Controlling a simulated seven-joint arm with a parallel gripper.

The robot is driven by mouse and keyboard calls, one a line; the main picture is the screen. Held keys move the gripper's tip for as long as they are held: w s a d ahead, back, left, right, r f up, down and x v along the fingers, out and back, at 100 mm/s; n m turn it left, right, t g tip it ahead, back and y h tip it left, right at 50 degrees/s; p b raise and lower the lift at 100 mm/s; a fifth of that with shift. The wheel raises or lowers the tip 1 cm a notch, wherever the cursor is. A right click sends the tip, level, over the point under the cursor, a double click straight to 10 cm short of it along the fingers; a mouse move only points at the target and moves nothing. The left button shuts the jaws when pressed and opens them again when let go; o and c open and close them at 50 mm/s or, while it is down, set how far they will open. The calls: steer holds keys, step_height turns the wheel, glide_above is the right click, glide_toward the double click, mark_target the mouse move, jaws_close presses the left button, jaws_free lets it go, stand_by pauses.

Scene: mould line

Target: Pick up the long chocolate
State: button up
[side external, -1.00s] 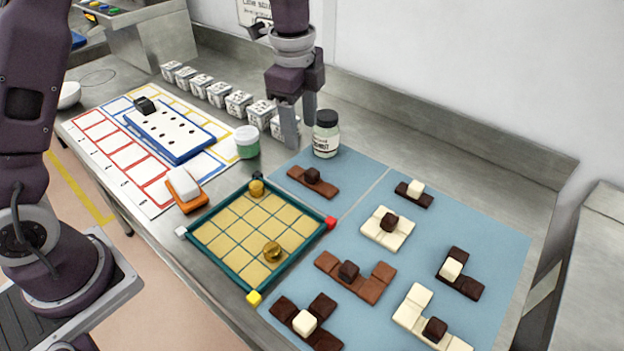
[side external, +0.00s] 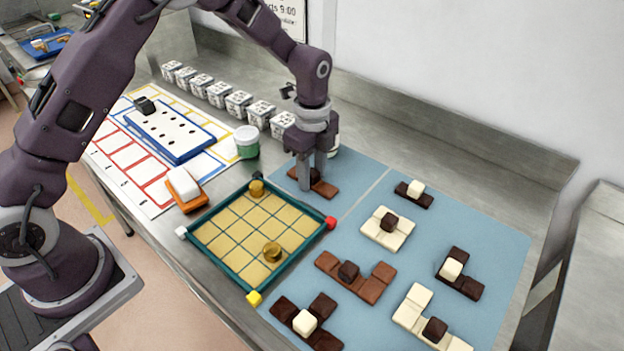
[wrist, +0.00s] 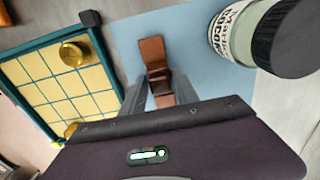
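The long chocolate appears to be the straight milk-brown bar (side external: 326,188) with a small dark knob on top, on the blue mat beyond the tray. It also shows in the wrist view (wrist: 152,52), with its dark knob (wrist: 160,84) between my fingertips. My gripper (side external: 312,180) points down over the bar, one finger on each side of the knob. In the wrist view my gripper (wrist: 161,82) looks open, with slight gaps beside the knob. In the side view the fingers partly hide the bar and its knob.
A jar with a dark lid (wrist: 285,40) stands close beside my gripper. The green-rimmed grid tray (side external: 212,262) with two gold knobs lies to the left. Several other knobbed chocolates, such as a white square one (side external: 372,232), lie on the blue mat (side external: 480,225).

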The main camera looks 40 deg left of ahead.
jaws_close()
steer(key=shift+r, duration=0.15)
